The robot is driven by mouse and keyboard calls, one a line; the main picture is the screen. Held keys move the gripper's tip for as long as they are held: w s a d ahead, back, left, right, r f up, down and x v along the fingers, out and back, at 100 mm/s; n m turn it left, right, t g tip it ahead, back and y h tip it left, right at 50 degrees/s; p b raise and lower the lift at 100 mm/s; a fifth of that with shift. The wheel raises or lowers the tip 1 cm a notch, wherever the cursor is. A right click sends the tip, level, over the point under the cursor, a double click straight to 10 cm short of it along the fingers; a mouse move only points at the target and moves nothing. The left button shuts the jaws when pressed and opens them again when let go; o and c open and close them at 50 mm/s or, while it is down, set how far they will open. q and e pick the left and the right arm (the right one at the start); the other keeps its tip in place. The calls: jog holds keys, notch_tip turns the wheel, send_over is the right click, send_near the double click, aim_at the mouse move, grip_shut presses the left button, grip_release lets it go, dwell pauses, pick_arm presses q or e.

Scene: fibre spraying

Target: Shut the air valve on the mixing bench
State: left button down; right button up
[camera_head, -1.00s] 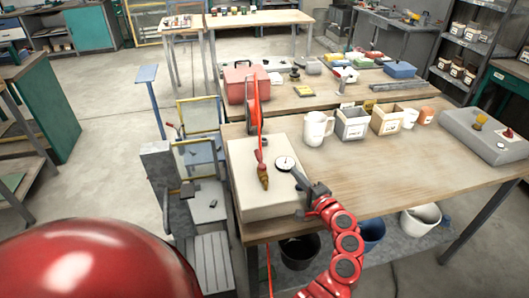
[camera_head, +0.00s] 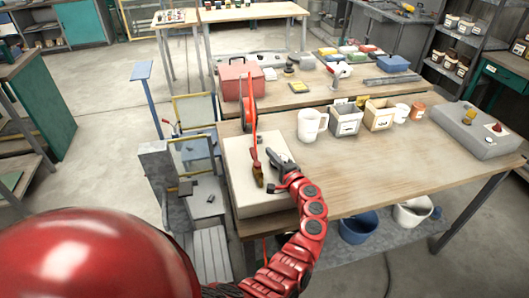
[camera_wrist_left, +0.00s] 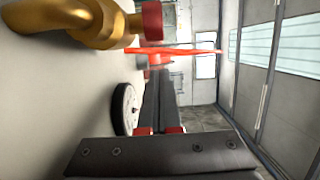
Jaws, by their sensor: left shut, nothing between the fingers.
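The air valve, a brass fitting (camera_head: 258,174) with red parts at its top, sits on a cream block (camera_head: 240,192) at the left end of the mixing bench (camera_head: 375,175). In the left wrist view the brass body (camera_wrist_left: 95,22) is large at the upper left, with a thin red bar (camera_wrist_left: 180,50) beyond it. My left gripper (camera_head: 270,153) is shut and empty over the block, just right of the valve. I cannot tell whether it touches the valve. A round gauge (camera_wrist_left: 125,108) shows beside the fingers (camera_wrist_left: 158,85); my gripper hides it in the head view.
A red upright piece (camera_head: 247,98) stands behind the valve. A white mug (camera_head: 311,124) and bins (camera_head: 346,119) stand along the bench's back edge, and a grey slab (camera_head: 477,133) lies at the right. The middle of the bench is clear.

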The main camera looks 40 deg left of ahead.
aim_at(255, 157)
pick_arm(q)
jog(key=shift+s+a+r+p, duration=0.1)
jog(key=shift+s+a+p, duration=0.1)
jog(key=shift+s+a, duration=0.3)
jog(key=shift+s+a+p, duration=0.2)
jog(key=shift+s+a, duration=0.05)
jog(key=shift+s, duration=0.3)
